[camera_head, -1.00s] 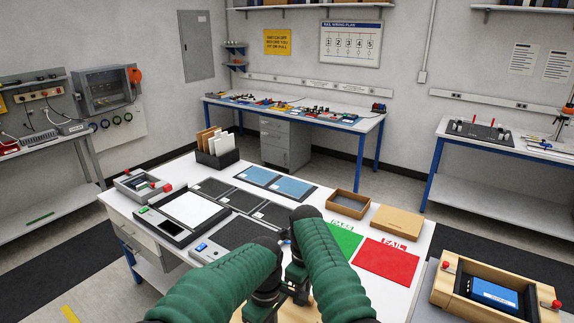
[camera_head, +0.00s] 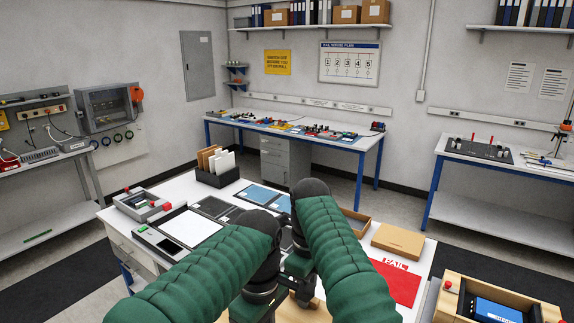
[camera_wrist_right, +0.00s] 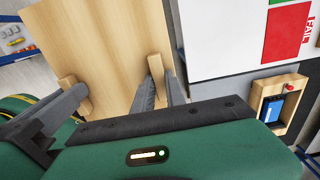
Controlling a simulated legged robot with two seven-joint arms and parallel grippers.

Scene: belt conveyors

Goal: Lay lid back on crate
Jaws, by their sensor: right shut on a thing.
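A pale wooden board with short wooden grips, which looks like the lid (camera_wrist_right: 110,45), fills the left of the right wrist view. My right gripper (camera_wrist_right: 160,88) has its two fingers on either side of one grip and is shut on it. A grey finger of my left gripper (camera_wrist_right: 72,100) lies against the other grip; its second finger is not clear. In the head view both forearms cover most of the lid and grippers.
A white bench ahead holds a brown open box (camera_head: 356,220), a flat brown box (camera_head: 398,240), a red FAIL mat (camera_head: 397,282) and a file holder (camera_head: 217,175). A wooden tray with a blue unit (camera_head: 497,309) stands at the right.

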